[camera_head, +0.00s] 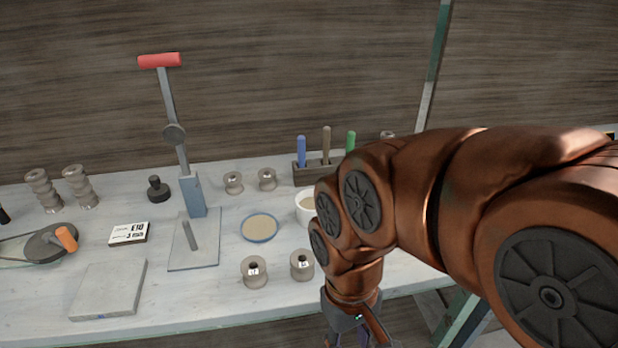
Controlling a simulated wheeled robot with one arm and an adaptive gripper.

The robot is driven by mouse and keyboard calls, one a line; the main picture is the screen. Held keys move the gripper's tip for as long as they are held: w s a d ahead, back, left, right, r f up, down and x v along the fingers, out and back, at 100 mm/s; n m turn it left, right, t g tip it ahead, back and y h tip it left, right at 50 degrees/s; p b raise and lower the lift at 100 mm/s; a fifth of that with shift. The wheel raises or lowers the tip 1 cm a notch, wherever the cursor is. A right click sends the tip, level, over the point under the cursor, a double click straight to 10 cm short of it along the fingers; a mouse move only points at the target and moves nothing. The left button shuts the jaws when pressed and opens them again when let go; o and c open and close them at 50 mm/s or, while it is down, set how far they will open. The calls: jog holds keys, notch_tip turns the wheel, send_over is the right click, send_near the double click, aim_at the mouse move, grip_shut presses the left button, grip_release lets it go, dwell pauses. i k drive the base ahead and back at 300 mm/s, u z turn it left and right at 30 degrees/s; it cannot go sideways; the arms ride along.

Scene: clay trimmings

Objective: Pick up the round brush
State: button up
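I cannot tell for sure which thing is the round brush. A dark rack (318,170) at the back of the bench holds upright tools with a blue handle (301,151), a brown handle (326,144) and a green handle (350,141). Their lower ends are hidden in the rack, so a brush head does not show. My gripper (357,334) is at the bottom edge of the view, by the bench's front edge and well apart from the rack. Its fingers are largely cut off, so whether it is open or shut does not show.
My arm covers the bench's right part. A press with a red handle (160,61) stands mid-left. Nearby are a shallow dish (260,228), a white cup (305,207), spools (254,272), a black knobbed piece (158,189), a label card (128,234) and a grey slab (108,289).

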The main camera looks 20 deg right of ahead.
aim_at(300, 140)
jog(key=z, duration=0.4)
jog(key=k, duration=0.45)
jog(key=z, duration=0.05)
jog(key=i, duration=0.45)
jog(key=u, duration=0.05)
jog(key=k, duration=0.25)
jog(key=z, duration=0.7)
jog(key=i, duration=0.45)
jog(key=u, duration=1.55)
jog(key=i, duration=0.45)
jog(key=z, duration=0.05)
